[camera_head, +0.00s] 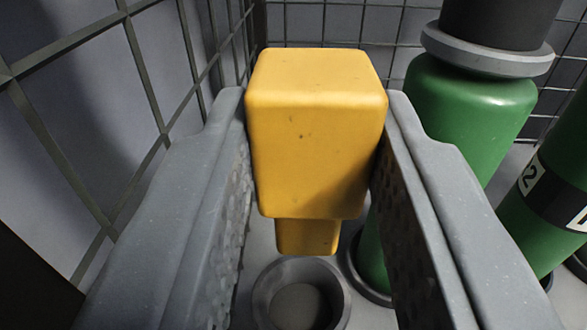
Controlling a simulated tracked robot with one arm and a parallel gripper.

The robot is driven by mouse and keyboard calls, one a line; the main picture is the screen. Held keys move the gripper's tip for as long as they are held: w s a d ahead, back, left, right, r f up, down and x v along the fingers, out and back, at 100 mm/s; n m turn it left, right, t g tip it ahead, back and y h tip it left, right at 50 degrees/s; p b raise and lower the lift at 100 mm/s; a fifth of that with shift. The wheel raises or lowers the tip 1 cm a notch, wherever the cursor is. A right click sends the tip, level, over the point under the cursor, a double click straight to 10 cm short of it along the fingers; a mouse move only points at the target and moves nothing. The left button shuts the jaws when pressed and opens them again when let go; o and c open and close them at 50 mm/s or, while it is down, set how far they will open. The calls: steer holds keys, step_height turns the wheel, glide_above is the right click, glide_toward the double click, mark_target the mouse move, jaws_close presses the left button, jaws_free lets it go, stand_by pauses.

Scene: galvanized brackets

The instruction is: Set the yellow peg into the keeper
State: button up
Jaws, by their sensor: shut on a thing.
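The yellow peg (316,135) is a rounded block with a narrower stub at its lower end. My gripper (317,150) is shut on the peg, with one grey textured finger on each side of the block. A round grey cup with an open top, which looks like the keeper (262,298), shows at the bottom of the view, below the stub. The peg appears above the cup and apart from it. The cup's lower part is cut off by the frame edge.
Green cylinders with grey and black tops stand close on the right, one green cylinder (470,110) right beside my right finger. A wire mesh wall (135,45) runs along the left and behind. A dark shape fills the lower left corner.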

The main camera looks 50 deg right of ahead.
mark_target(304, 256)
steer(key=shift+f, duration=0.15)
step_height(304, 256, down, 4)
steer(key=b, duration=0.4)
steer(key=shift+a+p, duration=0.1)
steer(key=shift+p, duration=0.85)
stand_by(0.7)
steer(key=shift+f, duration=0.15)
stand_by(0.4)
steer(key=shift+f+b, duration=0.3)
steer(key=shift+f, duration=1.45)
steer(key=o, duration=1.1)
